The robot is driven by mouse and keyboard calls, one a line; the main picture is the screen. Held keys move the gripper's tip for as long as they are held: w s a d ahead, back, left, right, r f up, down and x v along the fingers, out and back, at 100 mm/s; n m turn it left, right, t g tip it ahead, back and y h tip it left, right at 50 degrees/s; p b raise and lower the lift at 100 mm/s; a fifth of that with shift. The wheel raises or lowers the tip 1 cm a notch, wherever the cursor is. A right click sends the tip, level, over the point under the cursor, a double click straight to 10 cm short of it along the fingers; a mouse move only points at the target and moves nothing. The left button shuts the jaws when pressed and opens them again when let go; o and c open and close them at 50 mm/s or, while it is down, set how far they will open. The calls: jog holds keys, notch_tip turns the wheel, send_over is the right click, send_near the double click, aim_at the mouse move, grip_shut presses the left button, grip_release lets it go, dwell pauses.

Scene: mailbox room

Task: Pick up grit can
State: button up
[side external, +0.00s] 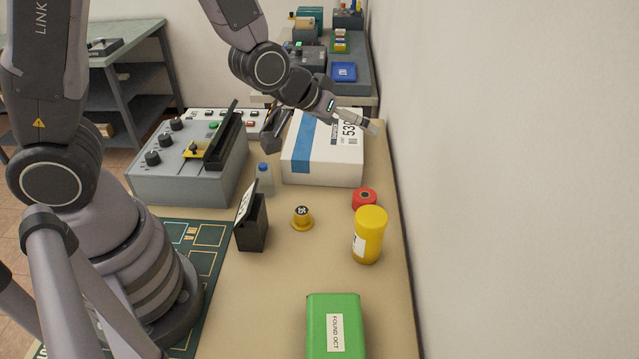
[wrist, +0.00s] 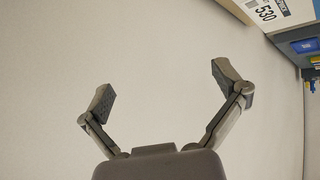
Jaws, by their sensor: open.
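A yellow can (side external: 369,234) with a yellow lid and a white label stands upright near the table's right edge, by the wall. It is the thing that best fits the grit can, though I cannot read its label. My gripper (side external: 322,135) is open and empty, over the white parcel at the back of the table, well behind and above the can. The wrist view shows both fingers spread (wrist: 165,86) against a plain pale surface, and the can is not in that view.
The white parcel (side external: 341,157) with a blue stripe also shows in the wrist view (wrist: 284,10). A red roll (side external: 364,198) sits close behind the can. A yellow knob-like piece (side external: 302,218), black holder (side external: 252,225) and bottle (side external: 264,180) stand left. A green box (side external: 314,336) is in front.

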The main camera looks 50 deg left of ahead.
jog(key=t, duration=0.2)
send_over(365, 212)
jog(key=a, duration=0.1)
jog(key=shift+y, duration=0.3)
notch_tip(365, 212, down, 11)
jog(key=shift+s, duration=0.15)
jog(key=shift+m+t, duration=0.7)
jog(key=f, duration=0.1)
jog(key=s+f, duration=0.1)
jog(key=f, duration=0.1)
jog(key=s+f, duration=0.1)
jog(key=shift+d+f, duration=0.35)
jog(key=shift+f, duration=0.05)
jog(key=shift+m+t+h, duration=0.6)
jog(key=shift+m+t, duration=0.1)
jog(key=shift+m, duration=0.2)
jog(key=s+f, duration=0.1)
jog(key=s, duration=0.1)
jog(key=s+f, duration=0.1)
jog(key=f, duration=0.1)
jog(key=shift+s+d+f, duration=0.2)
jog(key=shift+s+f, duration=0.05)
jog(key=shift+s, duration=0.1)
jog(key=shift+s+f, duration=0.15)
jog(key=shift+s, duration=0.15)
jog(key=x, duration=0.7)
jog(key=shift+w+d, duration=0.2)
jog(key=shift+c, duration=0.3)
jog(key=c, duration=1.3)
jog(key=shift+o, duration=0.2)
